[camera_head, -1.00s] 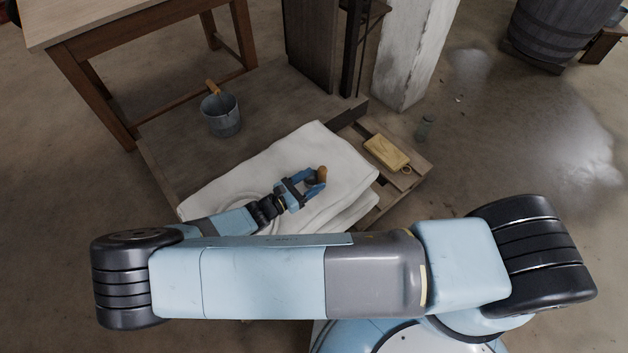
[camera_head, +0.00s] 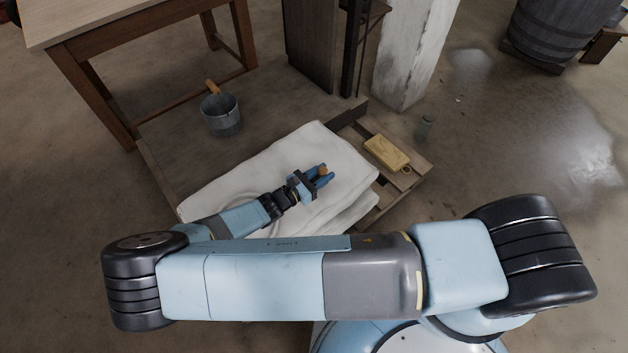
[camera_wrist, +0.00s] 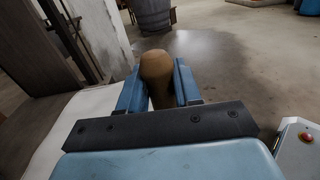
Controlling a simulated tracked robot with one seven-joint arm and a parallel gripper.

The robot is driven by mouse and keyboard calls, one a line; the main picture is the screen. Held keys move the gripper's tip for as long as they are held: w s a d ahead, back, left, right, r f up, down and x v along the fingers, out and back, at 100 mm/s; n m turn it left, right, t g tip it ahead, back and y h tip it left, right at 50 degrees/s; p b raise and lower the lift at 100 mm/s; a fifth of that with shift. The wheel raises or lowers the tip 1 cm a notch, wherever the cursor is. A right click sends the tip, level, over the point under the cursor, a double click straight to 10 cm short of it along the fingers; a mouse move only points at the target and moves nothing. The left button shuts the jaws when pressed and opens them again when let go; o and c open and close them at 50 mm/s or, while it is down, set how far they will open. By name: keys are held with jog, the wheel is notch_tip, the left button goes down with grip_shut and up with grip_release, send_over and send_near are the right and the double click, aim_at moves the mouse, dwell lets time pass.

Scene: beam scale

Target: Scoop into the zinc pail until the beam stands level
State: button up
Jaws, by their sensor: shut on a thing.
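The grey zinc pail (camera_head: 224,122) stands upright on the dark wooden platform (camera_head: 270,98). A tan wooden handle (camera_head: 213,87) sticks up out of it; its lower part is hidden in the pail. My gripper (camera_head: 321,176) is over the white sacks (camera_head: 325,145), right of the pail and apart from it. It is shut on a brown rounded wooden handle (camera_wrist: 157,72), which shows between the two blue fingers in the wrist view. What the handle belongs to is hidden. I cannot make out the scale's beam clearly.
A yellowish block with a ring (camera_head: 387,152) lies on slatted wood right of the sacks. A wooden table (camera_head: 110,22), a dark post (camera_head: 310,50) and a pale pillar (camera_head: 410,50) stand behind.

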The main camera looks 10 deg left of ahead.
grip_shut()
